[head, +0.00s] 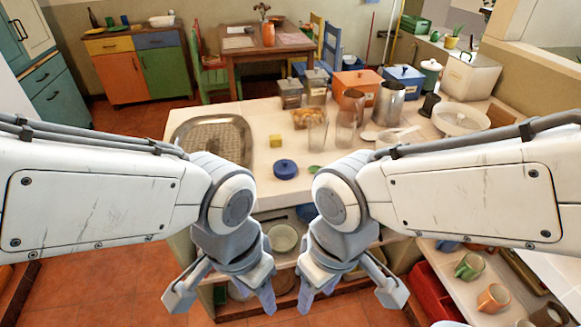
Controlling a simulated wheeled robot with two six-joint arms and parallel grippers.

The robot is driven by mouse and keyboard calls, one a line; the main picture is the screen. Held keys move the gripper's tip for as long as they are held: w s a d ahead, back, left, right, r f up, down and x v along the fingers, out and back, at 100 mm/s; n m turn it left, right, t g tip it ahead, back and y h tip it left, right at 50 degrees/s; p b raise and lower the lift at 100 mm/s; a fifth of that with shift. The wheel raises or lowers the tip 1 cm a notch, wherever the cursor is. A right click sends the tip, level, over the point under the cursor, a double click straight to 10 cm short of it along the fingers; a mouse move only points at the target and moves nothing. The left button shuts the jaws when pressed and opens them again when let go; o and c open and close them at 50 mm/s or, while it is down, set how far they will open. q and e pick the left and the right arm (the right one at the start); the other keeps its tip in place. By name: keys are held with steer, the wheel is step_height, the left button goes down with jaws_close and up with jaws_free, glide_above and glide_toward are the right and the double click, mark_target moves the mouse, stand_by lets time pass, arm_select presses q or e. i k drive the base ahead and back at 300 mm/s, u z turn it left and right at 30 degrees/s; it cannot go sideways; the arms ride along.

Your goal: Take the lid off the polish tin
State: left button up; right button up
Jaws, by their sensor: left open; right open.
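A small round dark-blue lidded container (286,169) stands on the pale counter (262,197), in the middle of the head view. It looks like the polish tin, with its lid on, but no label can be read. My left gripper (222,290) is open and empty, low in the view in front of the counter, with its fingers spread. My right gripper (349,288) is also open and empty at about the same height, to the right. Both grippers are apart from the tin, nearer to me.
A small green item (315,170) is just to the right. Glasses, a steel pitcher (388,103) and a white bowl (461,117) stand behind and right. A lower shelf holds bowls (284,238).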

mark_target(283, 167)
steer(key=u, duration=1.7)
steer(key=i, duration=1.2)
steer(key=z, duration=2.5)
